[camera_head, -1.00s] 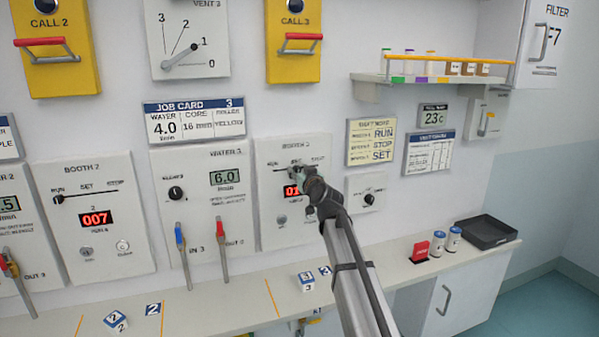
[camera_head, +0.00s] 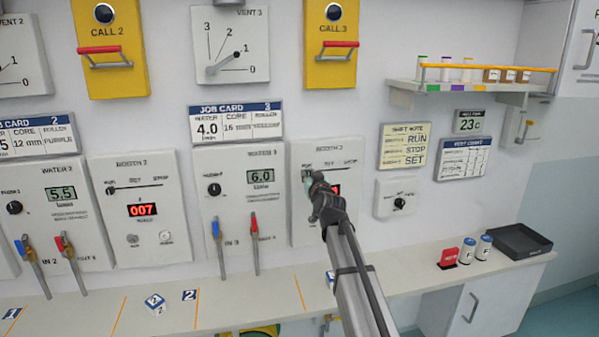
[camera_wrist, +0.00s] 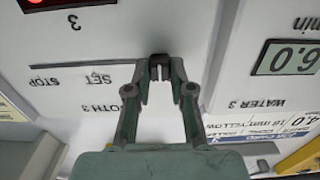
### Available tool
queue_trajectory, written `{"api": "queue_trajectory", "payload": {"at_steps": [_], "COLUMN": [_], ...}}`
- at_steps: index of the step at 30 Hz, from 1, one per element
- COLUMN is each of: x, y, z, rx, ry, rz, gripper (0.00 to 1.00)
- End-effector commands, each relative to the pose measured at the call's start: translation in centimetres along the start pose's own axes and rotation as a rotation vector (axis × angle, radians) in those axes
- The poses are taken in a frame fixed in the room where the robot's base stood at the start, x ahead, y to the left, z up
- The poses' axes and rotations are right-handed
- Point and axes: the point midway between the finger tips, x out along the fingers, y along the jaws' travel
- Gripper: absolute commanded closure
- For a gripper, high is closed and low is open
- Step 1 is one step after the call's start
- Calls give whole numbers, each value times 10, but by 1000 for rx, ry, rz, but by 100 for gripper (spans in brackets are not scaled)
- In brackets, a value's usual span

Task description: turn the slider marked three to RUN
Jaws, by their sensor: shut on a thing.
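The booth 3 panel (camera_head: 325,225) carries a slider with a track marked RUN, SET and STOP from left to right. My gripper (camera_head: 309,183) is at the left end of the track, just under the RUN mark. In the wrist view, which shows the panel upside down, my gripper (camera_wrist: 160,66) is shut on the dark slider knob (camera_wrist: 159,59). The SET and STOP marks there lie to the left along the bare track (camera_wrist: 85,66). The RUN mark is hidden there behind my gripper. My arm covers part of the red display (camera_head: 336,189).
The water 3 panel (camera_head: 243,205), with a blue valve handle (camera_head: 215,231) and a red one (camera_head: 254,228), is close on the left. A small dial box (camera_head: 398,198) is on the right. A shelf (camera_head: 300,290) with blocks runs below.

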Motion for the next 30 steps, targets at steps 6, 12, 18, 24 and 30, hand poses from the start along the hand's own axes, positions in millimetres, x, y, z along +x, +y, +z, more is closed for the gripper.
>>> {"api": "queue_trajectory", "payload": {"at_steps": [6,12,18,24,30], "x": [0,0,0,-6,-30], "y": [-4,-4,-3,-2,-2], "z": [0,0,0,0,0], "rx": [4,4,3,2,3], "ry": [0,0,1,1,2], "rz": [-4,-4,-3,-2,-2], "gripper": [100,52,52,52,52]}}
